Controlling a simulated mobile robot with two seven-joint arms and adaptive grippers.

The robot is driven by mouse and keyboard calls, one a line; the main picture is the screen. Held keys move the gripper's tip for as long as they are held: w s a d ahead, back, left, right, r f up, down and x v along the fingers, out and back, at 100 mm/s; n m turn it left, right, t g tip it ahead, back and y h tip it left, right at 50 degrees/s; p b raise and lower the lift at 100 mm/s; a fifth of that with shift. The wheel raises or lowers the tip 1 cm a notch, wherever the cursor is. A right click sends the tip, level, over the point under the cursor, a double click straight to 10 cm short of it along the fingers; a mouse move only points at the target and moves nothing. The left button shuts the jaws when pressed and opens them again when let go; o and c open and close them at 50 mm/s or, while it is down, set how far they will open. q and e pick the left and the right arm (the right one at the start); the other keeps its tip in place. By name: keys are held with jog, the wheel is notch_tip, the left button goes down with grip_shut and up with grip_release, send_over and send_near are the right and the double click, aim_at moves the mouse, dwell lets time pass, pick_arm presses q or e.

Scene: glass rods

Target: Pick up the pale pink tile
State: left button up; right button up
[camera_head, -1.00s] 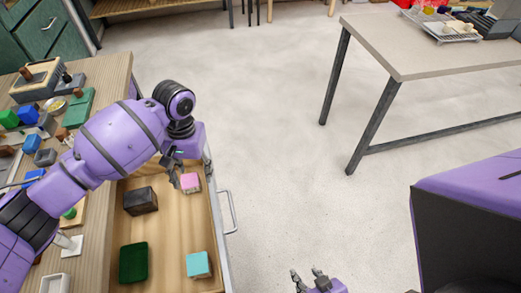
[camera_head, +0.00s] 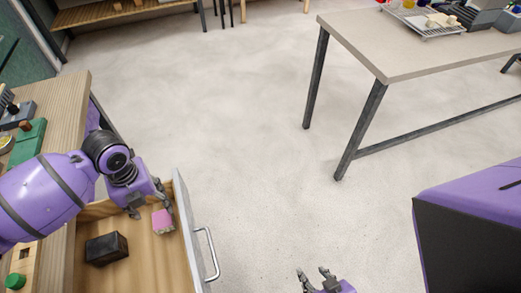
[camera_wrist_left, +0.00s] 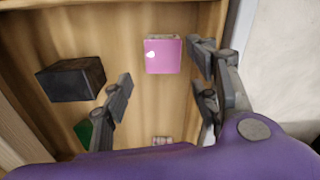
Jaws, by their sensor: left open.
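The pale pink tile (camera_head: 163,221) lies in the open wooden drawer, near its right wall. In the left wrist view the tile (camera_wrist_left: 164,56) is a pink block near the top middle, with a small white mark on its face. My left gripper (camera_head: 151,208) is open and empty just by the tile. In the wrist view its fingers (camera_wrist_left: 162,70) stand wide apart, one on each side of the tile's line, and do not visibly touch it. My right gripper (camera_head: 312,270) is open and empty over the floor at the bottom.
A dark block (camera_head: 107,248) sits in the drawer left of the tile. A green block (camera_wrist_left: 84,132) is partly hidden in the wrist view. The drawer's front wall (camera_head: 188,228) and handle (camera_head: 208,252) bound the right. A grey table (camera_head: 400,50) stands far right.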

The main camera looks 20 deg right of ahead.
aim_at(162, 219)
pick_arm(q)
jog(key=shift+m, duration=1)
jog(key=shift+s+f, duration=0.15)
jog(key=f, duration=0.7)
jog(key=shift+d+f, duration=0.2)
jog(key=c, duration=1)
